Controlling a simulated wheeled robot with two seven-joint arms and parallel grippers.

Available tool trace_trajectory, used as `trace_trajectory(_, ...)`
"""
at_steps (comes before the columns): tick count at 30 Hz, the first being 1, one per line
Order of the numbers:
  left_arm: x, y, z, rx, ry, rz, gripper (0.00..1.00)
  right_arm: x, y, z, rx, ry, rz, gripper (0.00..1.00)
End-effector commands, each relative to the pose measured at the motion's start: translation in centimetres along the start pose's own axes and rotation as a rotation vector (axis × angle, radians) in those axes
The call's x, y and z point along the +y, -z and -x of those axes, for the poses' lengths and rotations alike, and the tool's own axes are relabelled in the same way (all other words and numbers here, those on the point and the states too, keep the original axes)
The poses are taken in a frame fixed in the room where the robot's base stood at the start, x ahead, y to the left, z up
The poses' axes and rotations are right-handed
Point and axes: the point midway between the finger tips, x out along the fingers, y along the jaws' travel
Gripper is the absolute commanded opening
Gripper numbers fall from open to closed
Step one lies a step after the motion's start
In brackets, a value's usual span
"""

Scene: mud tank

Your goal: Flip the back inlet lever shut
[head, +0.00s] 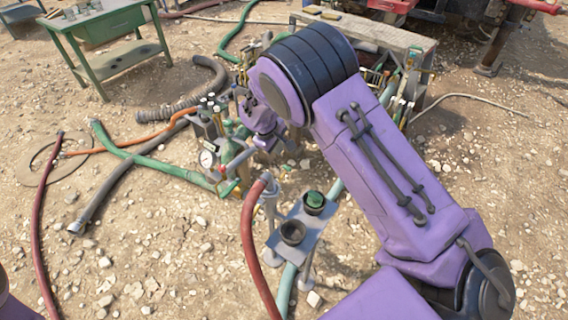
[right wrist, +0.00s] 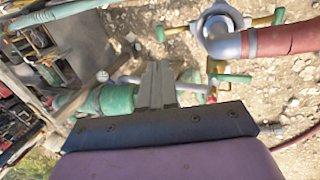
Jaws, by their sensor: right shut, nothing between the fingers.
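The valve manifold (head: 222,150), with a pressure gauge (head: 208,159) and green and brass fittings, stands on the gravel left of my right arm. My right gripper (right wrist: 157,72) is shut and empty, its closed fingers over the green pipework (right wrist: 112,99). In the head view its fingertips are mostly hidden among the fittings. In the right wrist view a green lever handle (right wrist: 231,78) lies right of the fingertips, apart from them in the picture. Another green handle (right wrist: 278,16) shows farther up. I cannot tell which is the back inlet lever, or whether the fingers touch anything. My left gripper is out of view.
A red hose (right wrist: 285,39) joins a grey coupling (right wrist: 221,38) close by. A stand with cups (head: 293,232) is in front of the manifold. Hoses lie across the gravel at left. A green table (head: 108,30) and a wooden bench (head: 375,33) stand behind.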

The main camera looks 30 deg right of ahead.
Motion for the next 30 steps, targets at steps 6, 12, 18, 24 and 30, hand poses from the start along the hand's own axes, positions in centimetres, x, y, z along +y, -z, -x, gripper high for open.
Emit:
trace_trajectory(6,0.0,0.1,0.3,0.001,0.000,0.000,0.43,-0.1,0.0,-4.0,-0.004,0.001,0.003,0.00)
trace_trajectory(12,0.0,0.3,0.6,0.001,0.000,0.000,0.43,-0.2,0.1,-8.5,-0.002,0.002,0.004,0.00)
trace_trajectory(18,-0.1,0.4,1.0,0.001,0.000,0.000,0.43,-0.2,0.1,-11.9,-0.001,0.001,0.004,0.00)
trace_trajectory(24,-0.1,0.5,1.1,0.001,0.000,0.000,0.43,-0.2,0.2,-13.3,0.001,0.000,0.005,0.00)
trace_trajectory(30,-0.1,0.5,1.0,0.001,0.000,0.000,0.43,-0.2,0.2,-13.4,0.001,0.000,0.005,0.00)
